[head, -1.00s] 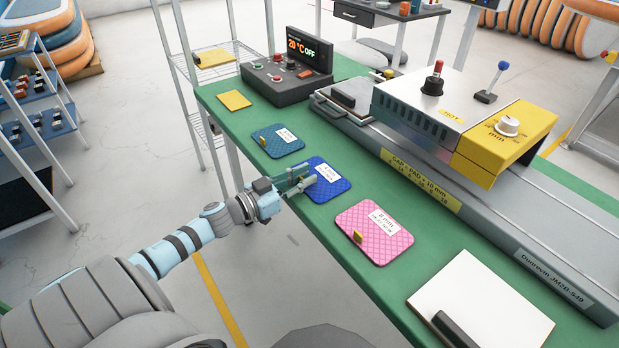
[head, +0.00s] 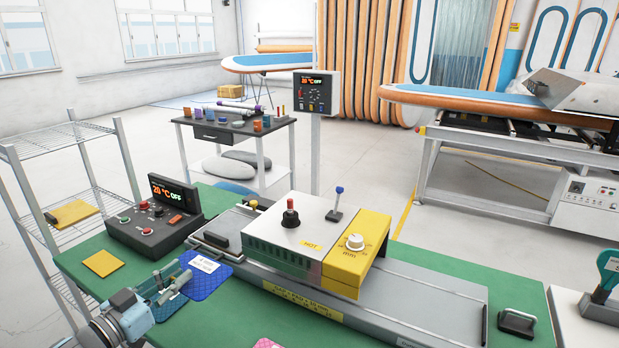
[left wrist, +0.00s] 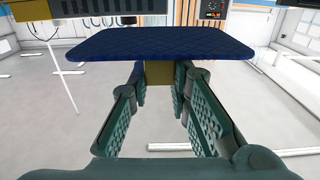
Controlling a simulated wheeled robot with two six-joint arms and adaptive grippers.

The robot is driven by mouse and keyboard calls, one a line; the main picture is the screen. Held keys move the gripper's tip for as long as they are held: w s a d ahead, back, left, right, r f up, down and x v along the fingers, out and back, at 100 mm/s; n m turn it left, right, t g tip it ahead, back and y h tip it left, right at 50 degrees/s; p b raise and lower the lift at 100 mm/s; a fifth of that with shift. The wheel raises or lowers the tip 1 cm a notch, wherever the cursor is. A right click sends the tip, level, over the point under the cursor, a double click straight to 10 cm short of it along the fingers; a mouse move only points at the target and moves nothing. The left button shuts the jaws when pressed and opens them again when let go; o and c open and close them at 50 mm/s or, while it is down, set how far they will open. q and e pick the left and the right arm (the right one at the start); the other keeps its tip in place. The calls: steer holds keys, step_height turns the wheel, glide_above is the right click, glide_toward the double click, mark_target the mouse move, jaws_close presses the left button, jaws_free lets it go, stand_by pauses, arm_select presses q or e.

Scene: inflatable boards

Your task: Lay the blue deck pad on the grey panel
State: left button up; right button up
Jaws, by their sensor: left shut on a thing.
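The blue deck pad (head: 203,282), with a white label, is at the left of the green table in the head view. My left gripper (head: 181,279) is shut on it. In the left wrist view, the pad (left wrist: 160,43) spans above the fingers, and its yellow tab (left wrist: 159,73) sits between the fingertips. A tilted grey sheet (head: 556,86) lies on the far right bench; I cannot tell whether it is the task's grey panel. My right gripper is not in view.
A white and yellow heater unit (head: 315,240) straddles a long grey bed (head: 425,300) on the green table (head: 225,325). A black control box (head: 155,222) stands behind my left gripper. A pink pad (head: 267,343) shows at the bottom edge. A wire rack (head: 80,135) stands left.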

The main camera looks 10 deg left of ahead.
arm_select(q)
steer(key=shift+d, duration=0.2)
steer(key=s+d+m+h, duration=0.1)
steer(key=s+d+h, duration=0.1)
steer(key=s+d, duration=0.4)
steer(key=s+d+r+m+g+h, duration=0.1)
steer(key=s+d, duration=0.6)
steer(key=d, duration=0.6)
steer(key=shift+d+g+h, duration=0.25)
steer(key=shift+g+h, duration=0.05)
steer(key=shift+h, duration=0.1)
